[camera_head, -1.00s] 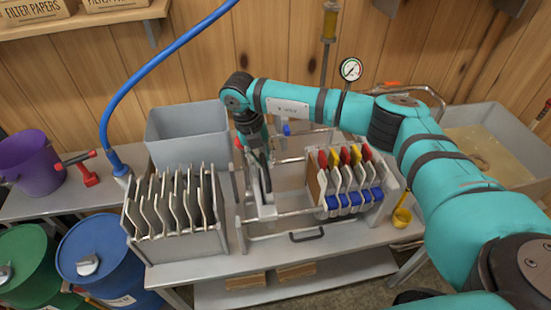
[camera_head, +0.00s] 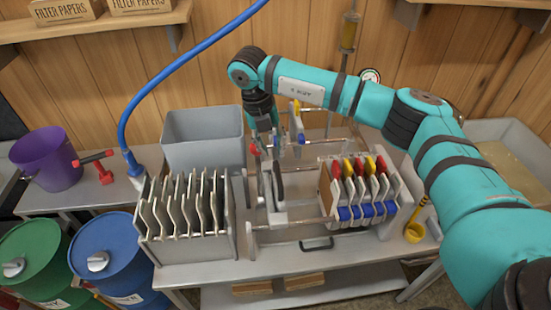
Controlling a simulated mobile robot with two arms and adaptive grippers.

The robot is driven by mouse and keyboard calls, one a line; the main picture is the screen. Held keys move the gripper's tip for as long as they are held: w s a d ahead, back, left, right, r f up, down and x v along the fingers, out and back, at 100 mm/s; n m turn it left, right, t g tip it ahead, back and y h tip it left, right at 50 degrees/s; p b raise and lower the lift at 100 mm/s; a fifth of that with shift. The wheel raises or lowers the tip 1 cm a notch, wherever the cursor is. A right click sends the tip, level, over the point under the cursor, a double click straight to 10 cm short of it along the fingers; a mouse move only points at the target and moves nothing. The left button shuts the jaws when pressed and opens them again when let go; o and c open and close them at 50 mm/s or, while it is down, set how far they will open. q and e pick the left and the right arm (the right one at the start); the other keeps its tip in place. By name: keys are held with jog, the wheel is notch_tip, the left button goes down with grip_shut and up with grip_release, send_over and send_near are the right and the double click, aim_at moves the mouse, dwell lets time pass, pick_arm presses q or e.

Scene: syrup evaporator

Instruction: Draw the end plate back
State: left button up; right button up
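The filter press has two long rails (camera_head: 295,221) and a pack of pale plates with red, yellow and blue tabs (camera_head: 360,190) at its right end. A narrow light grey end plate (camera_head: 277,216) stands upright near the press's left end, with a wide gap between it and the pack. My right gripper (camera_head: 275,188) points down at this plate from above, its dark fingers at or very near the upper part. Whether the fingers are closed on it I cannot tell. My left gripper is not in view.
A rack of grey plates (camera_head: 187,210) stands close on the left, with a grey bin (camera_head: 203,138) behind it. A blue hose (camera_head: 150,90) arches over the bench. A yellow scoop (camera_head: 414,232) is at the right. Barrels (camera_head: 105,255) stand at front left.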

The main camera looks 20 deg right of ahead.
jog(key=r, duration=0.2)
jog(key=a+r, duration=0.1)
jog(key=r, duration=0.1)
jog(key=shift+w+r, duration=0.1)
jog(key=shift+r, duration=0.3)
